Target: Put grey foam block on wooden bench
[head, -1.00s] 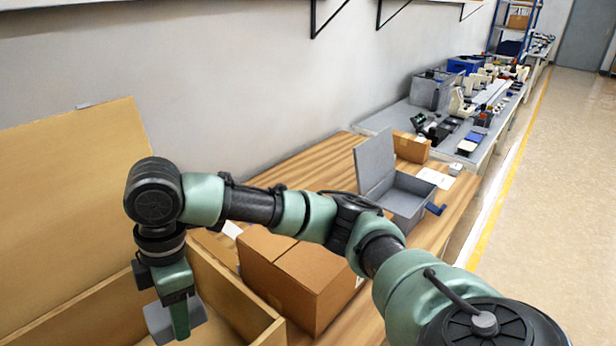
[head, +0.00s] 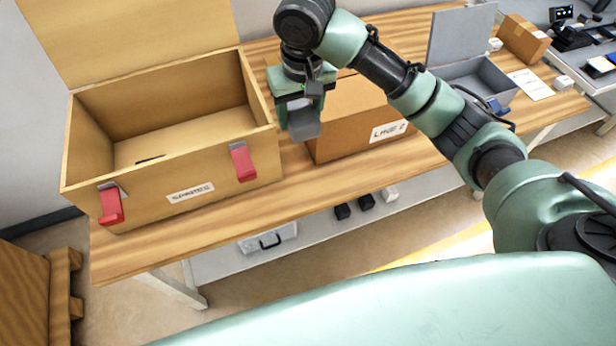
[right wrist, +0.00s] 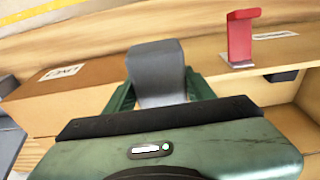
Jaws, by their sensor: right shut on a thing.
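My right gripper (head: 303,92) is shut on the grey foam block (head: 304,124), which sticks out below its fingers. The block is in the air between the open wooden chest and the cardboard box, over the wooden bench (head: 300,190). In the right wrist view, the block (right wrist: 158,75) stands between the two green fingers of the gripper (right wrist: 160,95), with the bench (right wrist: 70,38) behind it. My left gripper is not in view.
The open wooden chest (head: 225,165) with red latches (head: 242,162) stands on the left. The cardboard box (head: 345,137) is close to the right of the block. A grey open box (head: 478,85) is further right. A clear strip runs along the bench's front.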

